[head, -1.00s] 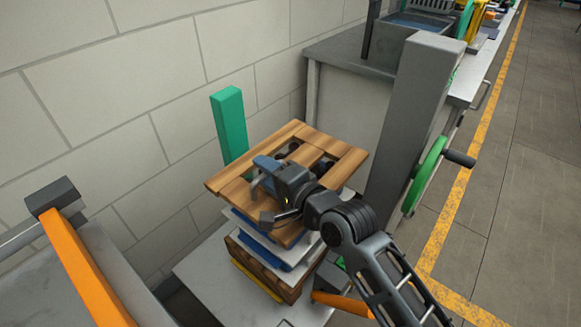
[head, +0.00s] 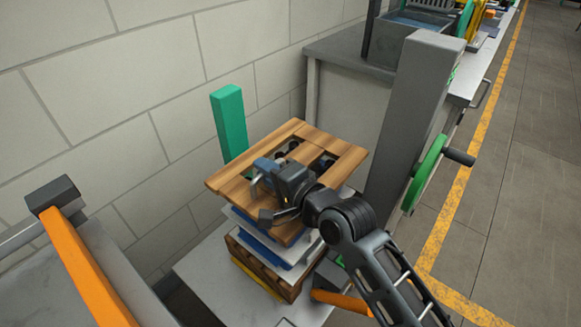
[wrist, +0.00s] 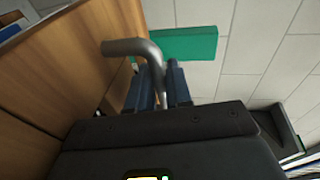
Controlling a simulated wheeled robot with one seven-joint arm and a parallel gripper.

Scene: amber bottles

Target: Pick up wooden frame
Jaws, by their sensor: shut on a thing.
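The wooden frame (head: 228,180) is a flat brown panel with openings, on top of a stack of layers in the head view. Its wood also fills the left of the wrist view (wrist: 70,60). My gripper (head: 264,172) is over the near-left part of the frame. In the wrist view, its blue fingers (wrist: 162,82) are shut on a bent grey metal handle (wrist: 128,46) beside the wood. Where the handle joins the frame is hidden. My gripper and wrist cover part of the frame's middle. I cannot tell whether the frame touches the layer below.
Blue and white layers and a dark wooden crate (head: 262,268) are under the frame, on a pale surface (head: 205,285). A green post (head: 230,122) stands behind. A grey column (head: 412,125) with a green wheel (head: 426,172) stands to the right. An orange bar (head: 85,265) is at the left.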

